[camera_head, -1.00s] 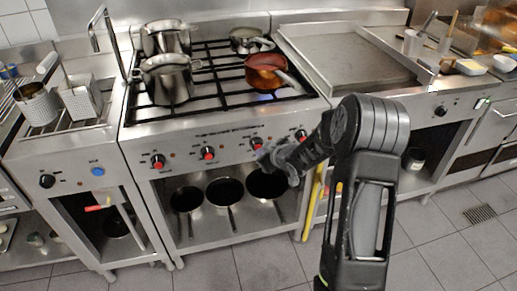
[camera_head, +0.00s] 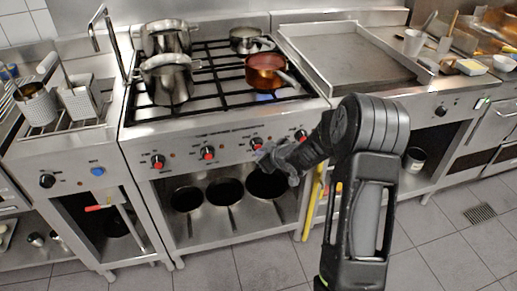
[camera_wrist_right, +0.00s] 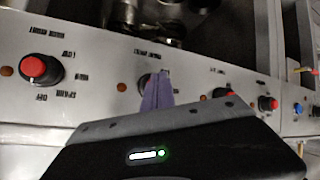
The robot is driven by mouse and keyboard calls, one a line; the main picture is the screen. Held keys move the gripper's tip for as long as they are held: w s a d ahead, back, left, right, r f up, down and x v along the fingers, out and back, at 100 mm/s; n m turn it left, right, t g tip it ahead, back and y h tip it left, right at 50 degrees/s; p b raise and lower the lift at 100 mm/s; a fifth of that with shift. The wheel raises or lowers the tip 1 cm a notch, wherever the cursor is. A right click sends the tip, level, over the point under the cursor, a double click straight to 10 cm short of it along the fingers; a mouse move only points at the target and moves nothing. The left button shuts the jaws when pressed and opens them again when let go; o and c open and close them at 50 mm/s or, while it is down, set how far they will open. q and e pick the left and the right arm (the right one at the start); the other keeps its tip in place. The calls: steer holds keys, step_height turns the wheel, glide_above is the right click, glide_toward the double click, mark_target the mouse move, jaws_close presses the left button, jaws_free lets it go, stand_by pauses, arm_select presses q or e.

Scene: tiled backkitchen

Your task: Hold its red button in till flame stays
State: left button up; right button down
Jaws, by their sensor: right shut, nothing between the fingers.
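The stove's front panel (camera_head: 230,155) carries a row of black knobs with red buttons. My right gripper (camera_head: 262,158) is shut and empty, its tips at the third knob from the left (camera_head: 256,143). In the wrist view the shut fingers (camera_wrist_right: 157,90) cover most of that knob (camera_wrist_right: 145,82); whether they press its red button is hidden. The rightmost knob (camera_head: 301,136) shows at the left of the wrist view (camera_wrist_right: 40,70). A blue glow (camera_head: 265,97) shows below the copper pan (camera_head: 264,71) on the right front burner. My left gripper is not in view.
Two steel pots, one at the front left (camera_head: 167,82), and a small saucepan (camera_head: 246,40) stand on the grates. A flat griddle (camera_head: 345,58) lies to the right. Floor in front is clear.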

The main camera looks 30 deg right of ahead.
steer(key=shift+s, duration=0.15)
stand_by(0.5)
steer(key=shift+s+a+b, duration=0.25)
steer(key=shift+s+b, duration=0.05)
steer(key=shift+s, duration=0.3)
steer(key=shift+s+a+b, duration=0.2)
steer(key=shift+s+a, duration=0.05)
steer(key=shift+s, duration=0.55)
steer(key=shift+s+a+b, duration=0.25)
steer(key=shift+s+a, duration=0.05)
steer(key=shift+s, duration=0.45)
steer(key=shift+s+a+b, duration=0.2)
steer(key=shift+s+a, duration=0.05)
steer(key=shift+s, duration=0.55)
